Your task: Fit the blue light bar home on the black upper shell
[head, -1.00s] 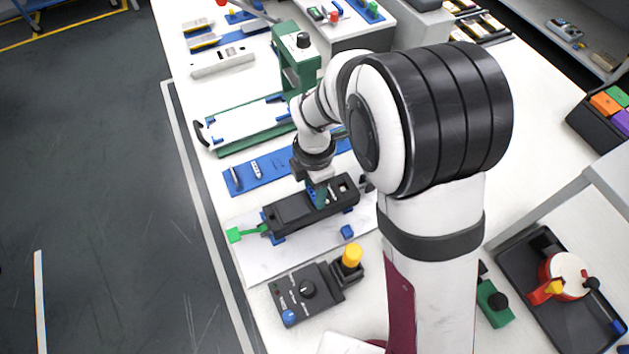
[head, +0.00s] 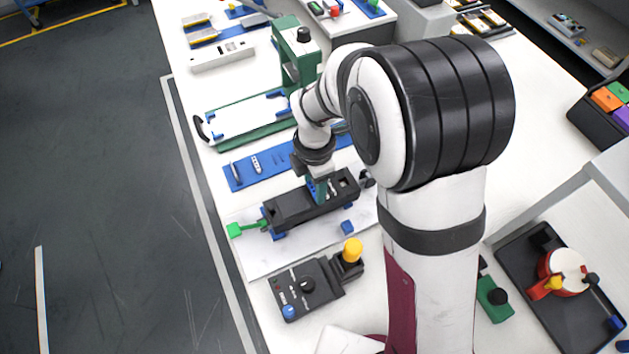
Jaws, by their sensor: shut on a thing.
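The black upper shell (head: 286,212) lies lengthwise on a white plate in the fixture at the middle of the table. My gripper (head: 320,196) points down at the right-hand half of the shell, with its teal fingers low over or in it. The fingers are shut on a small blue piece, seemingly the blue light bar (head: 311,188), of which only a bit shows beside them. The rest of it is hidden by the fingers and the shell. I cannot tell whether the bar touches its seat.
A blue mat (head: 278,170) with small parts lies behind the shell. A green handle (head: 235,230) sticks out at its left end. A small blue block (head: 347,227) sits in front.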

